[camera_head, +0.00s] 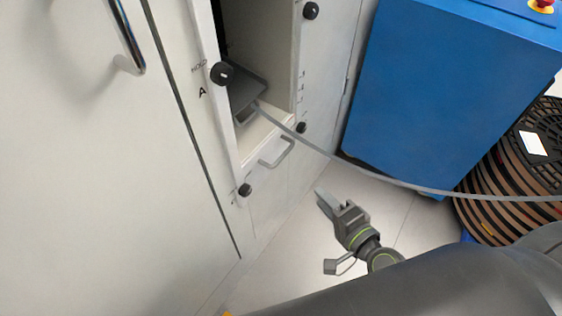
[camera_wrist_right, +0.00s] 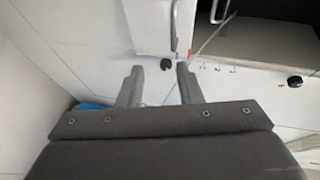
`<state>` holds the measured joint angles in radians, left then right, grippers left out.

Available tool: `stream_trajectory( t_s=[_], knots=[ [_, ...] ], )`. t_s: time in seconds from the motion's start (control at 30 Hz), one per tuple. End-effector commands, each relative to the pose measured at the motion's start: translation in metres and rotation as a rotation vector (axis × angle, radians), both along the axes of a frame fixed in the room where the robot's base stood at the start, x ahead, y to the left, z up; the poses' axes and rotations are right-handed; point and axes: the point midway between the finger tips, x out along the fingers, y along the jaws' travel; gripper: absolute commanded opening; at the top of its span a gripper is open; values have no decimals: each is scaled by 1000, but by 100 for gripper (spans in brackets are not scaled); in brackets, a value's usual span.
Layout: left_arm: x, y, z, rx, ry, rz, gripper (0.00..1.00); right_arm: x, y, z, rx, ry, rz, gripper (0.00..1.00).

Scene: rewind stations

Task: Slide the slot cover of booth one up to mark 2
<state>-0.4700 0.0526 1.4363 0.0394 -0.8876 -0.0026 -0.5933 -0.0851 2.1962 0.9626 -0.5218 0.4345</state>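The slot cover (camera_head: 264,178) is a white panel with a pale bar handle (camera_head: 277,153), standing below the dark opening of the booth marked A. Its top edge is at the lower end of the opening. In the right wrist view the cover (camera_wrist_right: 146,28) and its handle (camera_wrist_right: 175,22) lie beyond the fingertips. My right gripper (camera_head: 322,200) is open and empty, apart from the handle, below and right of it in the head view. The gripper also shows in the right wrist view (camera_wrist_right: 157,76). Small marks run up the right frame, too small to read. My left gripper is not in view.
Black knobs (camera_head: 222,73) sit on the booth frame. A grey strip (camera_head: 385,181) runs from the opening to the right, above my right gripper. A blue cabinet (camera_head: 445,90) and brown coils (camera_head: 520,180) stand at right. Pale floor is clear around the gripper.

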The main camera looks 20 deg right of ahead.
Motion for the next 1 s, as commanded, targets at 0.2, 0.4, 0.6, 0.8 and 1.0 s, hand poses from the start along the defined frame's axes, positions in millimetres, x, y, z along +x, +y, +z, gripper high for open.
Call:
stream_trajectory(
  t_s=[0.2, 0.4, 0.6, 0.8, 1.0],
  knots=[
    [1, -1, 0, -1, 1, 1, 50, 1, 3, 18, 41, -40, 2, 32],
    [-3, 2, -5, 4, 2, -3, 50, 22, 8, 16, 42, -41, 1, 32],
    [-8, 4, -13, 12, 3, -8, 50, 57, 18, 10, 40, -42, 2, 32],
    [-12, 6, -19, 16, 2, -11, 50, 92, 27, 2, 39, -41, 2, 32],
    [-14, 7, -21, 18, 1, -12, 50, 127, 37, -6, 38, -39, 2, 32]
  ],
)
